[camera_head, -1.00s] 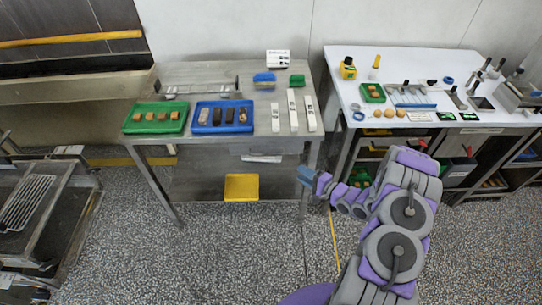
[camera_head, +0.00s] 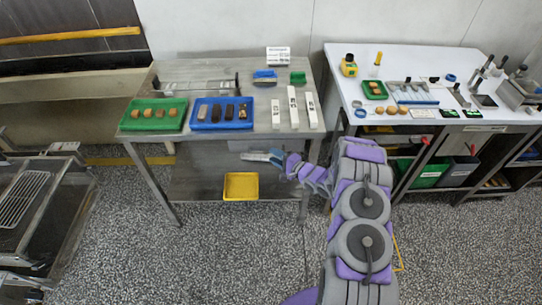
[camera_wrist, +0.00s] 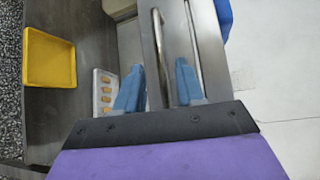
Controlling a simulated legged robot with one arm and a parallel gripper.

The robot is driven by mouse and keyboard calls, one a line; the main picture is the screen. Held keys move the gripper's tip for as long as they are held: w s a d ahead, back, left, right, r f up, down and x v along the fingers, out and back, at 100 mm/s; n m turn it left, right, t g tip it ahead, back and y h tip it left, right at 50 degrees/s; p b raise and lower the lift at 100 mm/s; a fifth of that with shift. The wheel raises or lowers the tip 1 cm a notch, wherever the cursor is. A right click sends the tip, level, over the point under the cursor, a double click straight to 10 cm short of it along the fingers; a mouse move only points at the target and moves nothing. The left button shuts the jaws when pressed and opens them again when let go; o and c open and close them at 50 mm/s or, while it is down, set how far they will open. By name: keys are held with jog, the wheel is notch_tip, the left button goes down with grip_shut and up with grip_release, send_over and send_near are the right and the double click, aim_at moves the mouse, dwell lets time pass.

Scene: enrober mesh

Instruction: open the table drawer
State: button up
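The steel table (camera_head: 255,127) stands left of centre in the head view. Its drawer front (camera_head: 240,146) is under the top at the right and looks closed. My gripper (camera_head: 262,157) is in front of it, at the height of the pale handle strip. In the wrist view my gripper (camera_wrist: 159,88) is open, its two blue fingers apart. A round metal bar (camera_wrist: 159,45), seemingly the drawer handle, runs between the fingers. Whether they touch it I cannot tell. The drawer's inside is hidden.
A green tray (camera_head: 126,125), a blue tray (camera_head: 193,128) and white strips (camera_head: 293,105) lie on the tabletop. A yellow tray (camera_head: 241,187) is on the lower shelf; it also shows in the wrist view (camera_wrist: 48,60). A white worktable (camera_head: 350,95) stands right.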

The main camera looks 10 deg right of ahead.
jog(key=shift+x, duration=1.4)
grip_shut()
